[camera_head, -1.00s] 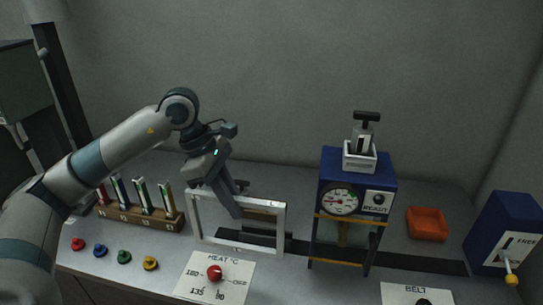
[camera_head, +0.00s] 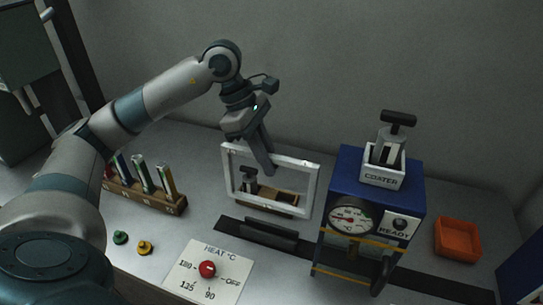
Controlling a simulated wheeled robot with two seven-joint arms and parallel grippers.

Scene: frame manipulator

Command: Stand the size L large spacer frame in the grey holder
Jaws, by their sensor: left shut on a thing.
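The spacer frame (camera_head: 314,188) is a pale rectangular open frame, held upright and slightly tilted in the picture. My left gripper (camera_head: 266,160) is shut on its top bar, near the middle. A dark grey block (camera_head: 258,234), which looks like the holder, sits on the black strip just below and in front of the frame in the picture. The frame's lower bar shows above this block, apart from it. Any slot in the block is too dark to make out. I cannot read a size mark on the frame. My right gripper is not in view.
A wooden tray (camera_head: 285,197) with a dark-handled tool shows through the frame. The blue coater machine (camera_head: 345,180) stands close on the right. A wooden rack (camera_head: 150,194) of coloured sticks is left. A heat dial card (camera_head: 215,272) lies in front; an orange tray (camera_head: 457,238) is far right.

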